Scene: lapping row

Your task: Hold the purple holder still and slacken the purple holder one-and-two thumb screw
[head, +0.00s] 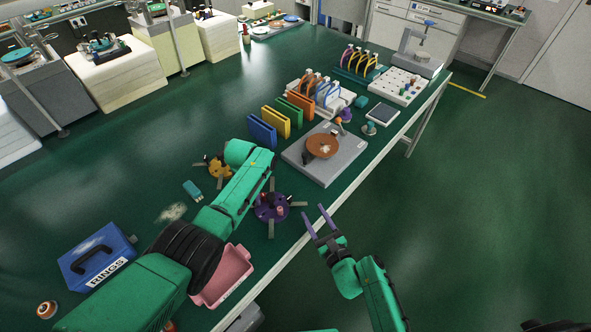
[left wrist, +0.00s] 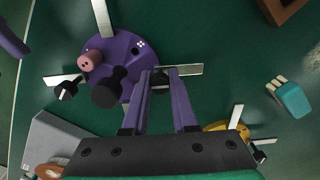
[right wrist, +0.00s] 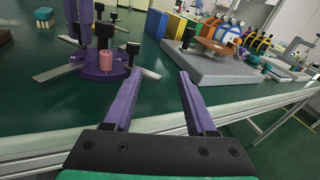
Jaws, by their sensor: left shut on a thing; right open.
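The purple holder (head: 268,208) sits on the green table near its front edge, with flat metal arms sticking out. In the left wrist view the holder (left wrist: 125,50) carries a pink plug (left wrist: 90,60), a tall black centre knob (left wrist: 108,88) and white dots. A black thumb screw (left wrist: 67,91) stands at its left metal arm. My left gripper (left wrist: 160,82) is shut at the holder's rim, around a dark part beside another metal arm; my arm mostly hides it from the head. My right gripper (head: 314,210) is open and empty, off the table edge, apart from the holder (right wrist: 100,68).
A grey plate with a brown disc (head: 322,146) lies right of the holder. A yellow holder (head: 218,168) is behind my left arm. A pink tray (head: 232,272), blue RINGS case (head: 95,256) and teal block (head: 193,190) lie left. The floor beyond the front edge is clear.

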